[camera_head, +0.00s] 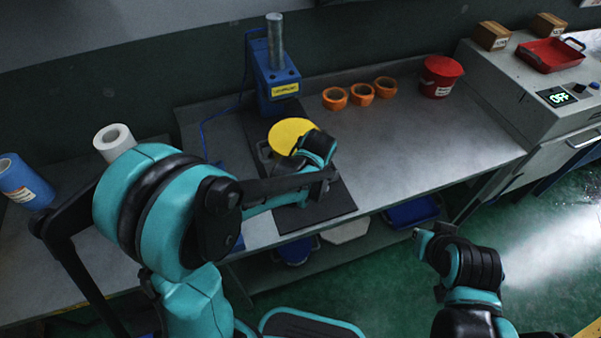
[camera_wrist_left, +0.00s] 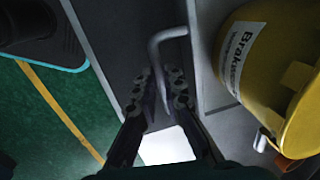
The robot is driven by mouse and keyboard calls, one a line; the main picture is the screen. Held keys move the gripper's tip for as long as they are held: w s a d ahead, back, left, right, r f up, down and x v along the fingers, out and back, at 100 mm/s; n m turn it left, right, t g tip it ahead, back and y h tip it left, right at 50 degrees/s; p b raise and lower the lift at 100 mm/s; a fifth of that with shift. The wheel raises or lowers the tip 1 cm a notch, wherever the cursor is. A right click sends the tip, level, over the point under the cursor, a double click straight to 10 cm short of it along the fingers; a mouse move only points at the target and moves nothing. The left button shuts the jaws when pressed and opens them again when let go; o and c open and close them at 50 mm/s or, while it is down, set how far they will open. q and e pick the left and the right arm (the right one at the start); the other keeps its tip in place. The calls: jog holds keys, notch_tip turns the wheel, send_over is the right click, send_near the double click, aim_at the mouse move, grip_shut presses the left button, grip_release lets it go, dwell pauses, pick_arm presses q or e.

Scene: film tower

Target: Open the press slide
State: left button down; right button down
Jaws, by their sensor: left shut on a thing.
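The blue press (camera_head: 277,84) stands at the back of the bench with a metal column on top. A dark slide plate (camera_head: 325,205) extends from its foot toward the bench's front edge. A yellow container (camera_head: 291,133) sits in front of the press; its labelled side (camera_wrist_left: 262,70) shows in the left wrist view. My left gripper (camera_wrist_left: 158,88) is shut on a grey bent metal handle (camera_wrist_left: 163,36). In the head view my left wrist hides most of the fingers. My right gripper (camera_head: 421,238) hangs beyond the bench's front edge, its finger opening unclear.
Several orange rings (camera_head: 362,91) and a red bucket (camera_head: 440,75) stand at the back of the bench. A white roll (camera_head: 114,141) is at the left. A machine with an OFF display (camera_head: 556,97) is at the right. The bench's right half is clear.

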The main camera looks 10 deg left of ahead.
pick_arm(q)
jog(key=s+d, duration=0.2)
jog(key=s, duration=0.1)
jog(key=s+d, duration=0.1)
jog(key=s, duration=0.1)
jog(key=shift+s+d, duration=0.25)
jog(key=shift+d, duration=0.1)
jog(key=c, duration=1.6)
grip_release()
jog(key=shift+r, duration=0.1)
notch_tip(320, 180, up, 12)
jog(key=s+d, duration=0.1)
jog(key=shift+s+f, duration=0.2)
jog(key=shift+s, duration=0.2)
jog(key=shift+d, duration=0.1)
